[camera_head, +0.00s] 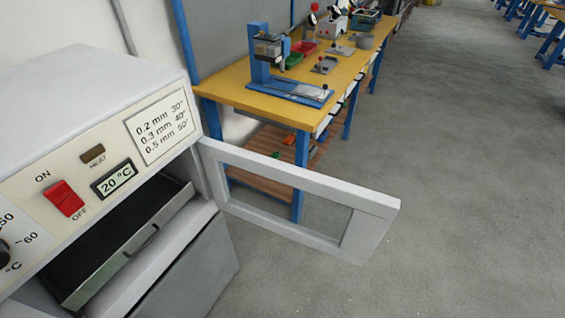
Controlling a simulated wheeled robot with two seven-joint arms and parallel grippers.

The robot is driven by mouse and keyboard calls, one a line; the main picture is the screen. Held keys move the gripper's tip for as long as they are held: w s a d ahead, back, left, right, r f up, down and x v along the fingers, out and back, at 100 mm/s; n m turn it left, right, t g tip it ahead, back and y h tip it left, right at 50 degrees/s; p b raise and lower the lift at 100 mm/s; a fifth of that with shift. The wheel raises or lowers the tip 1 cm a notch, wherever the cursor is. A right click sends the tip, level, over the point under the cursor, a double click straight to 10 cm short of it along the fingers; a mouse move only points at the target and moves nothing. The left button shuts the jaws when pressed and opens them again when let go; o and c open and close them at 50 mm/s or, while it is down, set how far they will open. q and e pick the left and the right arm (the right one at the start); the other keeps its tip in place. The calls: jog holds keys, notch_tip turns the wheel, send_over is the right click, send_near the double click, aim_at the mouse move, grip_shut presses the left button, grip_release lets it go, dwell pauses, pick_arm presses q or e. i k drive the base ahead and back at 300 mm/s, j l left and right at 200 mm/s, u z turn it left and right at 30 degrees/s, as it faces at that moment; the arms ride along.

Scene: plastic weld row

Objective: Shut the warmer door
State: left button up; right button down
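The warmer (90,85) is a white box at the left of the head view. Its front panel has a red switch, a display reading 20 °C and part of a dial. The warmer door (375,203), a white frame with a clear window, stands wide open, hinged at the right side of the opening and reaching out to the right. A dark tray (125,240) with a light front edge and a small handle sits in the opening. Neither of my grippers is in view.
A yellow-topped workbench (232,86) with blue legs stands behind the door, bearing a blue press (258,55) and red and green bins. More blue-legged tables are at the far right. The grey floor (460,180) right of the door is clear.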

aim_at(373, 213)
jog(key=i+l+u, duration=0.25)
jog(key=u, duration=0.2)
jog(key=i+l+u, duration=0.15)
jog(key=l+u, duration=0.3)
jog(key=i+l+u, duration=0.1)
jog(key=l+u, duration=1.25)
jog(key=k+l+u, duration=0.1)
jog(key=l+u, duration=0.35)
jog(key=k+l+u, duration=0.2)
jog(key=l+u, duration=0.25)
